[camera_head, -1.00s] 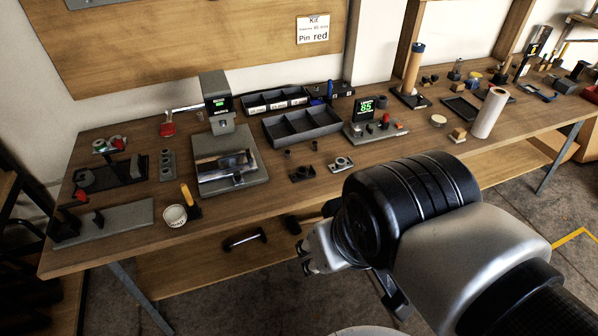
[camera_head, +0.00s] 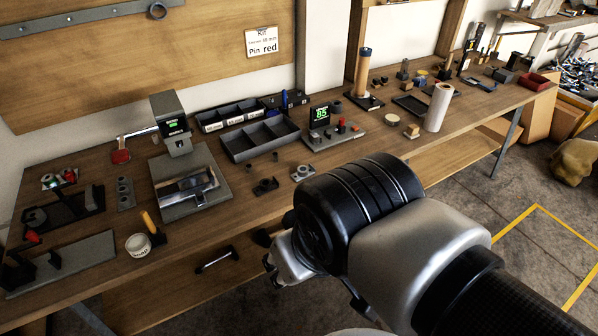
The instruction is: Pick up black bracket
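A small black bracket-like part (camera_head: 265,186) lies on the wooden workbench near its front edge, left of a small grey part with a ring (camera_head: 301,172). It is small in the view, so I cannot be sure that it is the black bracket. My gripper (camera_head: 274,266) is at the lower middle of the head view, in front of the bench's front edge and apart from the parts on top. My arm hides much of it. The fingers are small and dark, and whether they are open or shut is unclear.
A grey press-like device (camera_head: 172,128) and a compartment tray (camera_head: 258,139) stand behind the part. A display stand (camera_head: 320,116) is to the right. Some bare wood surrounds the part.

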